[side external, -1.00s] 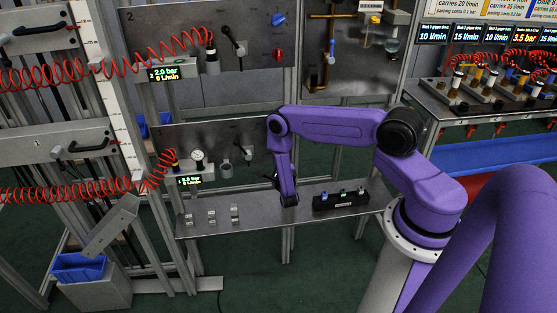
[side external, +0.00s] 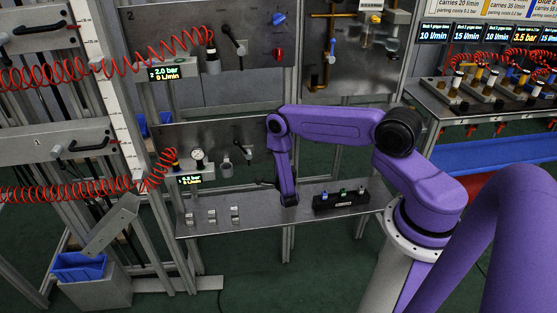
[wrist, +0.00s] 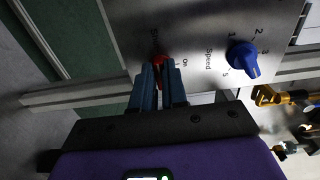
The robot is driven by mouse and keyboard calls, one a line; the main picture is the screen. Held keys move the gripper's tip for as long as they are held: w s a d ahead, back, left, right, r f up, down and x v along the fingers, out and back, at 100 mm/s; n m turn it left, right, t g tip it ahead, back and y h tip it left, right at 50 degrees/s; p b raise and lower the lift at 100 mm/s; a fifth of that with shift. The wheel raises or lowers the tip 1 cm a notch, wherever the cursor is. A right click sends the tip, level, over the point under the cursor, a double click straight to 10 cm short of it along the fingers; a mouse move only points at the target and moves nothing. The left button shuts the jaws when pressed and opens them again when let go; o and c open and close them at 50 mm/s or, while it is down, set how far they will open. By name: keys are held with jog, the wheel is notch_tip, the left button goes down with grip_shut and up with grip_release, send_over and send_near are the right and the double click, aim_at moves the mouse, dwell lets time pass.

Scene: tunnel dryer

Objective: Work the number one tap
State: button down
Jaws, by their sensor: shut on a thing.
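The lower panel (side external: 188,142) carries a black-handled lever (side external: 247,151), which may be the number one tap; its label is not readable. My gripper (wrist: 163,78) is at that panel's right part, hidden largely behind my arm in the side view. In the wrist view its two blue-grey fingers are shut around a red knob (wrist: 160,58) marked with "On" at its right. A blue knob (wrist: 243,60) labelled "Speed" stands apart to the right. A lit pressure display (side external: 190,180) hangs at the lower panel's left, beside a round gauge (side external: 197,155).
A grey shelf (side external: 262,205) below holds small metal clips and a black block (side external: 341,200). The upper panel (side external: 160,30), numbered 2, has a similar lever, blue knob and red knob. Red coiled hoses (side external: 100,70) cross the left.

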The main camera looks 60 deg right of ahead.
jog(key=c, duration=1.2)
grip_release()
jog(key=shift+o, duration=0.2)
jog(key=v, duration=1.7)
jog(key=shift+s+a, duration=0.2)
jog(key=shift+w+r, duration=0.1)
jog(key=shift+r, duration=0.1)
jog(key=s+a+r+m+g+h, duration=0.15)
jog(key=r+m+g, duration=0.25)
jog(key=r+m, duration=0.5)
jog(key=a+r+m+g+h, duration=0.1)
jog(key=a+r+m+g, duration=0.3)
jog(key=r+m, duration=0.45)
jog(key=s+a+r+m+g+y, duration=0.1)
jog(key=s+a+r+m+y, duration=0.1)
jog(key=s+r+m+y, duration=0.2)
jog(key=s+a+r+m+g+y, duration=0.2)
jog(key=s+m+y, duration=0.4)
jog(key=s, duration=0.3)
jog(key=s+a+r+m+g+y, duration=0.1)
jog(key=s+a+r+m+y, duration=0.3)
jog(key=s+r+m+y, duration=0.1)
jog(key=s+r, duration=0.1)
jog(key=s, duration=0.1)
jog(key=shift+s+a+g+y, duration=0.2)
jog(key=shift+s+g+y, duration=0.1)
jog(key=shift+s+y, duration=0.05)
